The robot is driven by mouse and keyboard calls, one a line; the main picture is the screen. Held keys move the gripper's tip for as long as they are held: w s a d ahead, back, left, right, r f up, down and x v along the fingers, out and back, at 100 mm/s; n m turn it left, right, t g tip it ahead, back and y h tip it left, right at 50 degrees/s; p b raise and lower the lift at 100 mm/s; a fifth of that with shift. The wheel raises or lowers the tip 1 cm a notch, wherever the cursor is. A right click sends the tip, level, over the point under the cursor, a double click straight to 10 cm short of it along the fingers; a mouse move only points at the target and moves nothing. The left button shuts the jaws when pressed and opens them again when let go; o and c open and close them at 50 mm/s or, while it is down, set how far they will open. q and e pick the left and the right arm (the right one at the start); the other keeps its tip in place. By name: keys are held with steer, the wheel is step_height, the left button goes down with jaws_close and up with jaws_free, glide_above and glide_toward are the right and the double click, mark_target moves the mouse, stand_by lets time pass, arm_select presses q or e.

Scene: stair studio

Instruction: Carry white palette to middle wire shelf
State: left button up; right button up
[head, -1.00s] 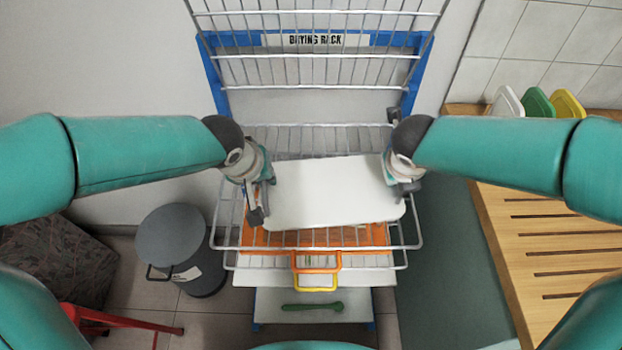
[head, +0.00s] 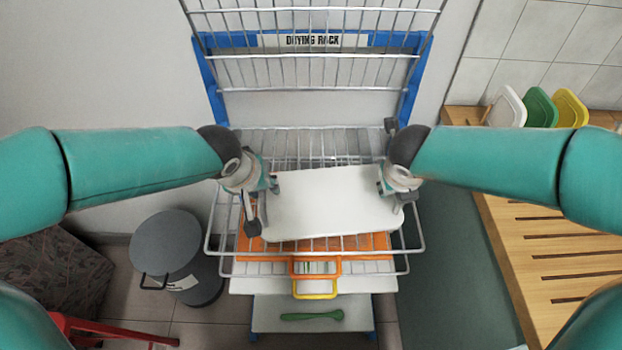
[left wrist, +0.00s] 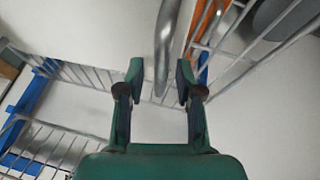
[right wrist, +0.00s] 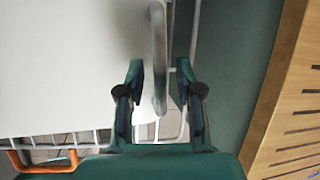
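The white palette (head: 330,203) is a flat white board with rounded corners, above the orange board in the wire rack; whether it touches the rack I cannot tell. A grey bar-like handle at its right end shows in the right wrist view (right wrist: 159,50). My right gripper (right wrist: 159,82) has its fingers apart on either side of this bar, with gaps showing. My left gripper (left wrist: 160,82) is at the palette's left end, fingers apart, with a similar grey bar (left wrist: 164,45) between them. The head view hides the fingertips partly.
The drying rack (head: 312,40) has wire shelves on a blue frame. An orange board (head: 375,243) with orange and yellow handles below lies under the palette. A green tool (head: 312,316) lies lower. A grey bin (head: 166,243) stands left; a slatted wooden bench (head: 545,240) is right.

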steer(key=shift+r, duration=0.15)
arm_select(q)
steer(key=v, duration=1.1)
steer(key=shift+s+r, duration=0.15)
steer(key=shift+r, duration=0.05)
arm_select(e)
steer(key=v, duration=1.1)
steer(key=shift+s+r, duration=0.2)
steer(key=shift+r, duration=0.15)
steer(key=shift+a, duration=0.1)
